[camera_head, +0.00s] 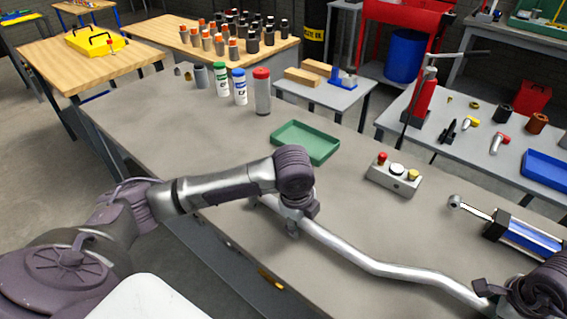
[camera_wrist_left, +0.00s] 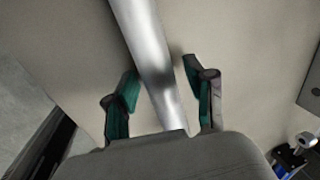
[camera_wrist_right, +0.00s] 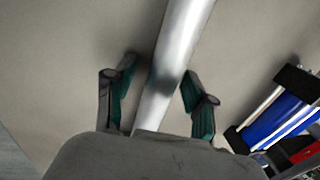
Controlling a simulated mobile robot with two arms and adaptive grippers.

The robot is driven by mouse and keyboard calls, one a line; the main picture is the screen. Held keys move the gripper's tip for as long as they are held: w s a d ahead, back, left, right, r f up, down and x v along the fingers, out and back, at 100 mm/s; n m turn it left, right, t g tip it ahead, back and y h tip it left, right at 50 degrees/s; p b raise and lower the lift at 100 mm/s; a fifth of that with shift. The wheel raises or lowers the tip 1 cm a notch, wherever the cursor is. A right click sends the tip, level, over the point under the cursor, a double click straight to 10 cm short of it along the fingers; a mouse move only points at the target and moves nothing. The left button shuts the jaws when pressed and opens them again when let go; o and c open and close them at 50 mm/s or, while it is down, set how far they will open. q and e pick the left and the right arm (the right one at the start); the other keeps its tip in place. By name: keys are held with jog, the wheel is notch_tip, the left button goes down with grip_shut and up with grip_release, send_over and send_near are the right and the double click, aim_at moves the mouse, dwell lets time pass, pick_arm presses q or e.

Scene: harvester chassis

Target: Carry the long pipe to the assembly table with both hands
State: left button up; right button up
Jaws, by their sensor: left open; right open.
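The long silver pipe (camera_head: 370,262) with slight bends lies along the front of the grey table (camera_head: 180,116). My left gripper (camera_head: 293,232) is over the pipe's left end. In the left wrist view the pipe (camera_wrist_left: 148,50) passes between the open green-padded fingers of the left gripper (camera_wrist_left: 160,92). My right gripper (camera_head: 487,296) is at the pipe's right end, partly cut off by the frame edge. In the right wrist view the pipe (camera_wrist_right: 178,50) runs between the open fingers of the right gripper (camera_wrist_right: 158,88). Whether the fingers touch the pipe cannot be told.
A green tray (camera_head: 306,142), a button box (camera_head: 394,176) and a blue cylinder (camera_head: 522,236) lie behind the pipe. Several bottles, including a red-capped one (camera_head: 262,92), stand farther back. Another grey table (camera_head: 470,150) with tools is at the right.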

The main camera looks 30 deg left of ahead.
jog(key=shift+r, duration=0.1)
pick_arm(q)
notch_tip(320, 180, up, 12)
jog(key=s, duration=0.2)
jog(key=shift+s+a+f, duration=0.15)
jog(key=shift+s, duration=0.05)
pick_arm(e)
notch_tip(320, 180, up, 12)
jog(key=s, duration=0.2)
jog(key=shift+s+a+f, duration=0.15)
jog(key=shift+s+f, duration=0.05)
